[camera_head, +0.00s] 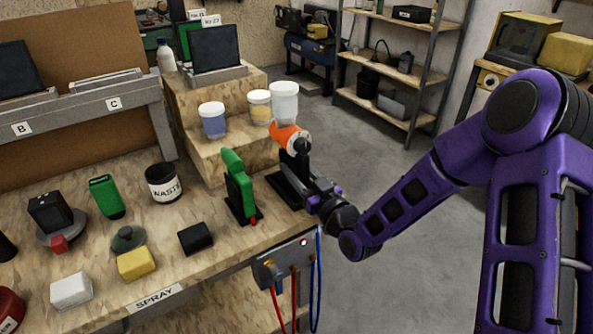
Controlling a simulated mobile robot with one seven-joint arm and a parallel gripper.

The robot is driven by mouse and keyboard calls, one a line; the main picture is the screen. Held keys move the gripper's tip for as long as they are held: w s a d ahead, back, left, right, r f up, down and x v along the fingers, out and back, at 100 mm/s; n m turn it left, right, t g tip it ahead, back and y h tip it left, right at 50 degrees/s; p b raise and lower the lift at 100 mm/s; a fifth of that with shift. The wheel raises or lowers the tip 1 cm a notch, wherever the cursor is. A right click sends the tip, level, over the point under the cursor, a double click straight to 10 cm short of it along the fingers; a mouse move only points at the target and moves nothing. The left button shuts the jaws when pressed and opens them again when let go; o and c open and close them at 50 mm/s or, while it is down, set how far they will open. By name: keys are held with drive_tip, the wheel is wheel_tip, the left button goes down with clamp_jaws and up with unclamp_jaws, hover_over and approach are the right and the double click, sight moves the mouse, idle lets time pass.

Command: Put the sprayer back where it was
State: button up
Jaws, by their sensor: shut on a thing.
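The sprayer (285,134) has an orange body, a black front part and a white cup (284,100) on top. It is upright at the right end of the bench. My gripper (303,170) comes in from the right, shut on the sprayer; its fingers and the sprayer's lower part are hard to make out. A black stand (283,187) is on the bench just below the sprayer. I cannot tell whether the sprayer touches it. A green tool (238,183) stands in a similar black stand to the left.
The bench front carries a "SPRAY" label (155,298) and a metal panel with red and blue hoses (283,262). A waste cup (163,183), a black block (195,237) and a yellow block (136,263) are to the left. Lidded jars (212,121) stand on a step behind.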

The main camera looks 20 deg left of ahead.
drive_tip(key=o, duration=0.8)
drive_tip(key=shift+d, duration=0.1)
drive_tip(key=v, duration=1.2)
